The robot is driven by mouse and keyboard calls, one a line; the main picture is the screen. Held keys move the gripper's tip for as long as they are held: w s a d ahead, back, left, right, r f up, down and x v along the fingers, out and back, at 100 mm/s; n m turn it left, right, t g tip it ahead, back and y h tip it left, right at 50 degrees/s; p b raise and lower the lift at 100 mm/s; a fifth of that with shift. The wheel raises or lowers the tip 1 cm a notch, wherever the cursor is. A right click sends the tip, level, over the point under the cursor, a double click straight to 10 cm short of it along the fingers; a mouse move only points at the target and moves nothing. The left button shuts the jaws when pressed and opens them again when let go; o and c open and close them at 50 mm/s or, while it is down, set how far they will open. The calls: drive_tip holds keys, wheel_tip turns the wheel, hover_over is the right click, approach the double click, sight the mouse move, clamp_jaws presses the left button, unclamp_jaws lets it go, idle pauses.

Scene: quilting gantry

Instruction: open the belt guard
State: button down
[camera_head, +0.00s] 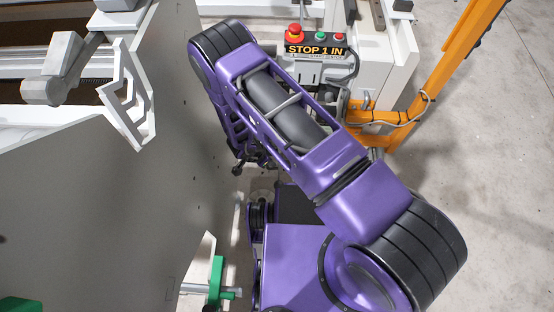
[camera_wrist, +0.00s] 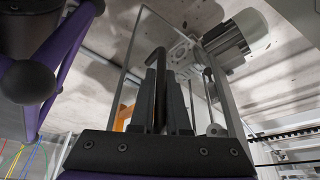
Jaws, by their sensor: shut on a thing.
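In the wrist view a clear, see-through panel, which looks like the belt guard (camera_wrist: 128,58), stands ahead of my gripper (camera_wrist: 161,85). A dark upright bar, seemingly its handle (camera_wrist: 155,62), stands between my two black fingers. My gripper is shut on this bar. How the bar joins the panel is hard to make out. In the head view my purple arm hides my gripper, and I cannot make out the guard there.
A silver motor (camera_wrist: 238,38) sits just beyond the panel. In the head view a control box with a red stop button (camera_head: 294,33) stands at the top, an orange post (camera_head: 452,62) at right, and a large grey panel (camera_head: 95,205) at left. Open floor (camera_head: 505,190) lies at right.

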drive_tip(key=shift+s+a, duration=0.25)
drive_tip(key=shift+a, duration=0.15)
drive_tip(key=shift+s+f, duration=0.1)
drive_tip(key=c, duration=1.2)
unclamp_jaws()
drive_tip(key=shift+r, duration=0.4)
drive_tip(key=p+v, duration=0.3)
drive_tip(key=v, duration=1.3)
drive_tip(key=shift+s+a+r+p, duration=0.1)
drive_tip(key=shift+r+p, duration=0.3)
